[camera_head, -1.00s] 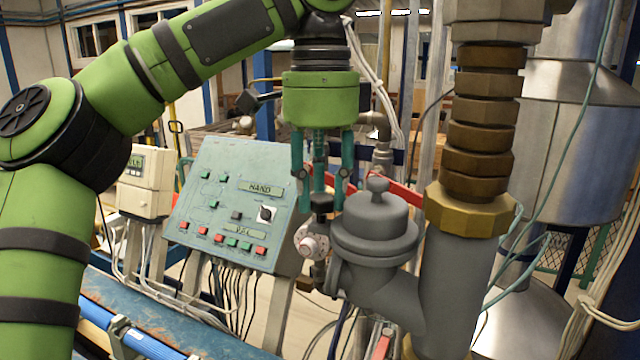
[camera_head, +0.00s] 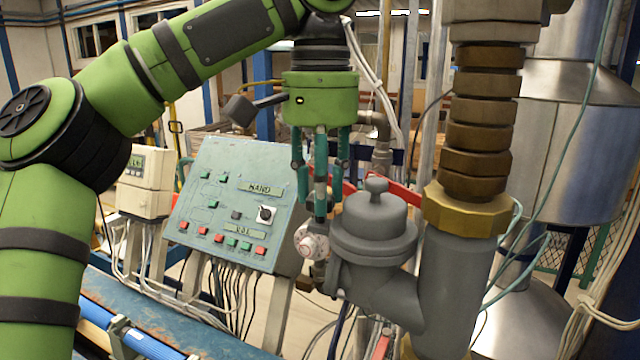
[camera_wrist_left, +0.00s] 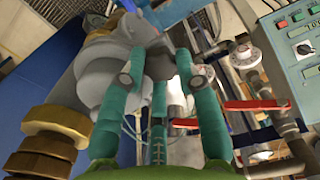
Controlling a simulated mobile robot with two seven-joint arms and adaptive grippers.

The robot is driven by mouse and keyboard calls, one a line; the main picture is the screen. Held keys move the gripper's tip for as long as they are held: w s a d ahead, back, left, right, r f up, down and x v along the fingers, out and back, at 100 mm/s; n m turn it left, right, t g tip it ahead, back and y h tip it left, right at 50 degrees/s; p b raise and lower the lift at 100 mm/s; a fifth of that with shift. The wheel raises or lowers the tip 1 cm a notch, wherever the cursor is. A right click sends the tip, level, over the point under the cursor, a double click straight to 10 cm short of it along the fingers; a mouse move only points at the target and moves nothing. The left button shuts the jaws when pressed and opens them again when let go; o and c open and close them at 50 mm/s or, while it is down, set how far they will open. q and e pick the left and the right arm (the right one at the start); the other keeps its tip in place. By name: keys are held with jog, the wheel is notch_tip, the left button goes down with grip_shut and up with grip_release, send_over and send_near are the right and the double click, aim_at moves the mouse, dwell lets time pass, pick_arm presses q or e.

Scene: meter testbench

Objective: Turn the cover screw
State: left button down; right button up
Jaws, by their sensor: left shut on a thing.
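My left gripper (camera_head: 320,205) points straight down from the green wrist, between the control panel and the grey housing (camera_head: 374,230) with a knobbed lid. Its teal fingers are drawn together around a small dark piece, which I take for the cover screw. The fingers hide most of that piece in the head view. In the left wrist view, the fingertips (camera_wrist_left: 160,75) close around a grey-dark piece, the cover screw (camera_wrist_left: 160,62), in front of the grey housing. A white round dial (camera_head: 311,243) sits just below the fingertips. My right gripper is not in view.
A sloped control panel (camera_head: 225,165) with buttons and a knob stands left of the gripper. A thick grey pipe with a brass collar (camera_head: 465,210) stands close on the right. A red lever (camera_wrist_left: 255,105) and pipes lie near the fingers.

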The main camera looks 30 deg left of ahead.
pick_arm(q)
jog(key=n, duration=0.6)
jog(key=shift+n, duration=0.3)
dwell(0.5)
jog(key=c, duration=0.9)
grip_release()
jog(key=shift+a, duration=0.2)
jog(key=shift+d, duration=0.1)
